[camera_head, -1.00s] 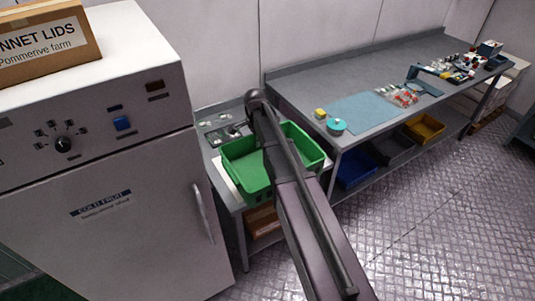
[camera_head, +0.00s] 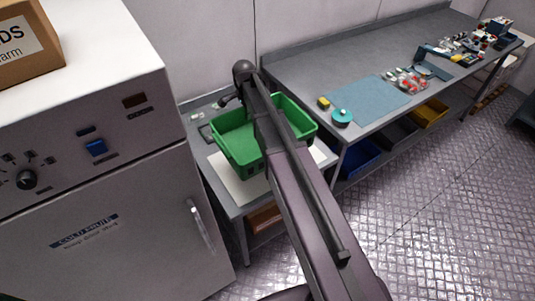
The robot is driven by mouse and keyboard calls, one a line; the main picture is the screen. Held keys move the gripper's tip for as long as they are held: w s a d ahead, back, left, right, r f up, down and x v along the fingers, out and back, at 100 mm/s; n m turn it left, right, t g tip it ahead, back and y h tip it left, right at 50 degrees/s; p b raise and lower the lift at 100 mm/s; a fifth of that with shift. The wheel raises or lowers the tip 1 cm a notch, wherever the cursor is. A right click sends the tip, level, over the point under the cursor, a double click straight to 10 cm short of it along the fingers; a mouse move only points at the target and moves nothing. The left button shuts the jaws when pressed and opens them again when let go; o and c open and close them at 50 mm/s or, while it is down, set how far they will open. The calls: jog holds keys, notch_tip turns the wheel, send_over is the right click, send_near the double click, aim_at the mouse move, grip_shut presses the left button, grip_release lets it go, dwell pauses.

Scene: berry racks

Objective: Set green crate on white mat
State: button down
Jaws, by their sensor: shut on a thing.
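The green crate (camera_head: 236,151) is over the small grey side table, behind my arm in the head view. It looks empty and roughly level. The white mat (camera_head: 236,187) shows below and in front of it, and also to the right of my arm. I cannot tell whether the crate touches the mat or hangs a little above it. My arm crosses the middle of the crate and hides part of it. My gripper is at the crate, its fingers mostly hidden behind the arm, and it is shut on the crate.
A white cabinet (camera_head: 130,215) stands close on the left, with a cardboard box (camera_head: 28,40) on top. A grey bench (camera_head: 300,78) on the right bears a blue mat (camera_head: 368,99), a teal round item (camera_head: 341,117) and small goods. Bins sit below it.

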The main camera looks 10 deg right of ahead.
jog(key=shift+w+d, duration=0.1)
jog(key=shift+w, duration=0.05)
dwell(0.3)
jog(key=shift+d+f, duration=0.1)
jog(key=s+d+f+b, duration=0.2)
jog(key=d+f+b, duration=0.4)
jog(key=d, duration=0.1)
jog(key=s+d+f+b, duration=0.2)
jog(key=d+f+b, duration=0.3)
jog(key=d+b, duration=0.1)
jog(key=shift+s+d+f, duration=0.4)
jog(key=shift+d, duration=0.3)
jog(key=shift+w, duration=0.1)
jog(key=w+a, duration=0.3)
jog(key=w+a+f+b, duration=0.1)
jog(key=w+a, duration=0.2)
jog(key=a, duration=0.1)
jog(key=w+a, duration=0.3)
jog(key=w, duration=0.1)
jog(key=shift+a+f, duration=0.15)
jog(key=shift+a, duration=0.2)
